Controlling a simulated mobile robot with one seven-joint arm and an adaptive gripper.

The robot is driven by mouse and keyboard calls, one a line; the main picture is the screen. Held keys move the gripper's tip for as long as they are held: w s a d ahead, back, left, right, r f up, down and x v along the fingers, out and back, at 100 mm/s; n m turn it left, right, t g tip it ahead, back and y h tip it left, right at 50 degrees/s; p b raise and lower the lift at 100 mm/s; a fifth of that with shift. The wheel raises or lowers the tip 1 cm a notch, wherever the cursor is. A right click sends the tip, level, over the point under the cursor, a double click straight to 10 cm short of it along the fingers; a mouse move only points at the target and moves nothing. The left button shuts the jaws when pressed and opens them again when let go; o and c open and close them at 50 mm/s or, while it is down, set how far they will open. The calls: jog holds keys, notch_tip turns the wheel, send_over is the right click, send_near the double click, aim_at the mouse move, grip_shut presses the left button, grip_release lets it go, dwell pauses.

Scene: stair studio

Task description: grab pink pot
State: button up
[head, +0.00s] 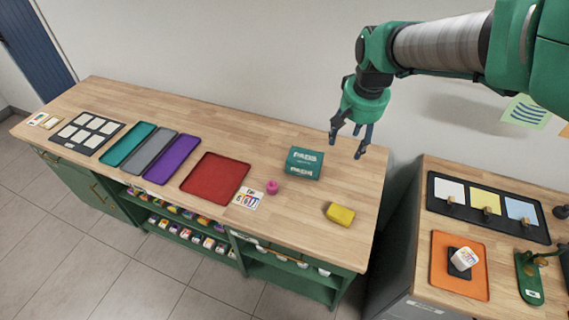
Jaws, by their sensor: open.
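A small pink pot (272,187) stands on the wooden counter, in front of a dark green box and right of the red tray. My gripper (346,149) hangs from the green and grey arm above the counter's back right. It is open and empty, pointing down. It is up and to the right of the pink pot, clear of it. Nothing hides the pot.
The green box (304,163) stands close behind the pot. A yellow block (340,214) lies to the right, and a printed card (248,198) to the left. The red tray (215,178) is further left. A second counter with an orange tray (459,265) is at right.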

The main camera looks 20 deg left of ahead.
jog(key=w+a+f+n+g, duration=0.1)
jog(key=w+a+f, duration=0.2)
jog(key=a+f, duration=0.85)
jog(key=n+g+h, duration=0.1)
send_over(272, 186)
notch_tip(272, 186, down, 11)
jog(key=shift+w+a+r, duration=0.1)
jog(key=shift+w+r, duration=0.15)
jog(key=shift+w, duration=0.1)
jog(key=shift+f, duration=0.1)
jog(key=shift+f+b, duration=0.75)
jog(key=shift+f, duration=3.45)
jog(key=shift+w+a+f+b, duration=0.1)
jog(key=shift+f+b, duration=0.2)
jog(key=shift+f, duration=1)
jog(key=shift+a+f+b, duration=0.1)
jog(key=shift+f+b, duration=0.2)
jog(key=shift+f, duration=1)
